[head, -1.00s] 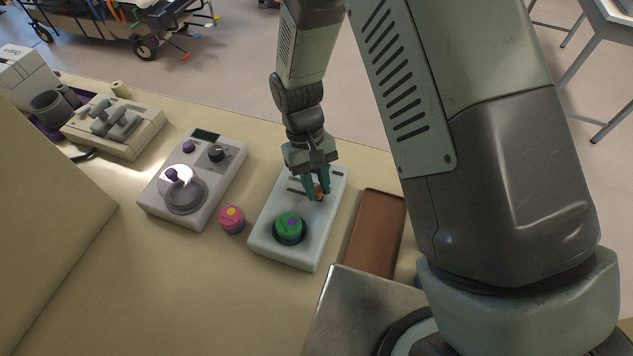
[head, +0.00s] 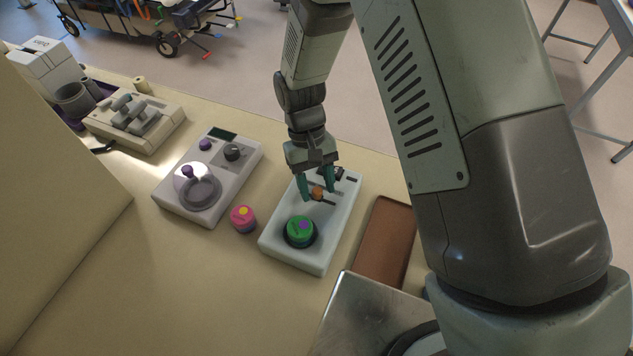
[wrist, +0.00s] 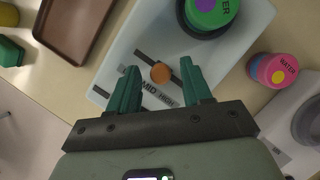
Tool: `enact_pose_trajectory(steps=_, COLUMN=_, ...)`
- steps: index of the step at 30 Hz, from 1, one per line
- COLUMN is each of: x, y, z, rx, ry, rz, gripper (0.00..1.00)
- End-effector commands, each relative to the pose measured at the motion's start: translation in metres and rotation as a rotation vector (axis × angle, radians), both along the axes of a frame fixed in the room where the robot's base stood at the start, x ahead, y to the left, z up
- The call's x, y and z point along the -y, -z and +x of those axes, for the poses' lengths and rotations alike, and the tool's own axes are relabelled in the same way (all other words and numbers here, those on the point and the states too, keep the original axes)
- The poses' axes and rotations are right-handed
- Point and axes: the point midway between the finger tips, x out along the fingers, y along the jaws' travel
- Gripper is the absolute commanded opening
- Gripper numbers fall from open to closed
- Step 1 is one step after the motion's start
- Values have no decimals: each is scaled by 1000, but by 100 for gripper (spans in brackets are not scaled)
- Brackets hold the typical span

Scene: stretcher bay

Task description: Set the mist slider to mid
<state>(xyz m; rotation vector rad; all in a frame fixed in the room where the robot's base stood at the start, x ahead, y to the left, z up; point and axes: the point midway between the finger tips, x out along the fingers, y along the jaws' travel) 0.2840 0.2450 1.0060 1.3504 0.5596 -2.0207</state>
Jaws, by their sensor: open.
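The mist slider's orange knob (head: 318,192) sits in a dark slot on a white panel (head: 283,257). In the wrist view the knob (wrist: 160,72) is near the middle of the visible slot, with the printed MID and HIGH labels on the near side. In the wrist view my gripper (wrist: 160,85) shows gaps between both fingers and the knob.
A green dial (head: 300,231) is on the same panel, in front of the slider. A pink puck (head: 243,218) and a grey control box (head: 170,187) stand to the left. A brown tray (head: 385,243) lies close on the right. Bare table lies at the front left.

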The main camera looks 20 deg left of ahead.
Motion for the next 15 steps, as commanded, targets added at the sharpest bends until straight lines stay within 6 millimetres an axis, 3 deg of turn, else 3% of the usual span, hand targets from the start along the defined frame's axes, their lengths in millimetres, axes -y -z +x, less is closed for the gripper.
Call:
enact_pose_trajectory(steps=5, x=-4, y=-14, z=5, rx=3, ry=1, rz=3, gripper=49)
enact_pose_trajectory(steps=15, x=-23, y=-76, z=23, rx=4, ry=0, rz=4, gripper=49)
